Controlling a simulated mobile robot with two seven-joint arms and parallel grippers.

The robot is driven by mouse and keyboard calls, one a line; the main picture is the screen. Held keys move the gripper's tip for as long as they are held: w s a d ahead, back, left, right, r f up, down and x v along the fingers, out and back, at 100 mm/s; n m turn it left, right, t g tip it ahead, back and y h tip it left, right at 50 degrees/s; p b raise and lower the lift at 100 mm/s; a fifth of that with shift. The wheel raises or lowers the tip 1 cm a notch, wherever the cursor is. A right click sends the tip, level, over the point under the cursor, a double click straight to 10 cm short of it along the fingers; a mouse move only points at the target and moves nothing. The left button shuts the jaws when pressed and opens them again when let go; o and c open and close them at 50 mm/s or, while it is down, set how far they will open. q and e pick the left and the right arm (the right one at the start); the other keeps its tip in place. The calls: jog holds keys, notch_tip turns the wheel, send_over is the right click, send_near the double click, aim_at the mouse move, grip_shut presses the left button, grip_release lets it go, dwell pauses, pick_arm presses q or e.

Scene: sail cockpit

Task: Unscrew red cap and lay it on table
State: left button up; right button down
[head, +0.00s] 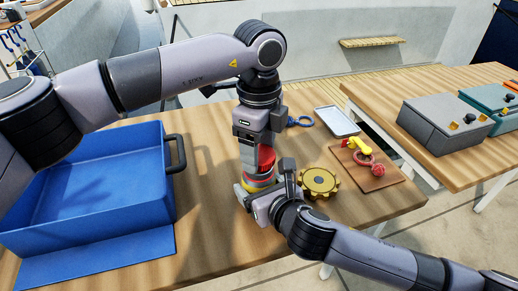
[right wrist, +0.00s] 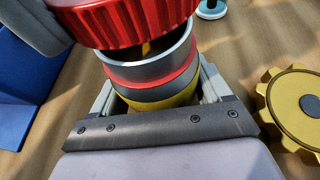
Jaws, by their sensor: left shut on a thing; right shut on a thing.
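The red ribbed cap (head: 266,156) is held in my left gripper (head: 258,160), which comes down from above. In the right wrist view the cap (right wrist: 130,18) is above the silver rim of the container (right wrist: 158,95), with a gap through which the inside shows. The container has red, dark and yellow bands; in the head view (head: 258,183) it stands on the table, partly hidden. My right gripper (head: 266,193) is shut around its lower body, one finger on each side. A finger of my left gripper also shows at the upper left of the right wrist view (right wrist: 38,24).
A blue bin (head: 90,242) with a dark handle fills the wooden table's left side. A yellow gear (head: 319,181) lies just right of the container. Farther right are a small board (head: 378,180) with red and yellow items and a pale tray (head: 337,120). Blue rings (head: 299,121) lie behind.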

pick_arm(q)
jog(key=shift+r, duration=2)
pick_arm(e)
grip_release()
pick_arm(q)
jog(key=shift+r+p, duration=0.75)
pick_arm(e)
jog(key=v, duration=1.2)
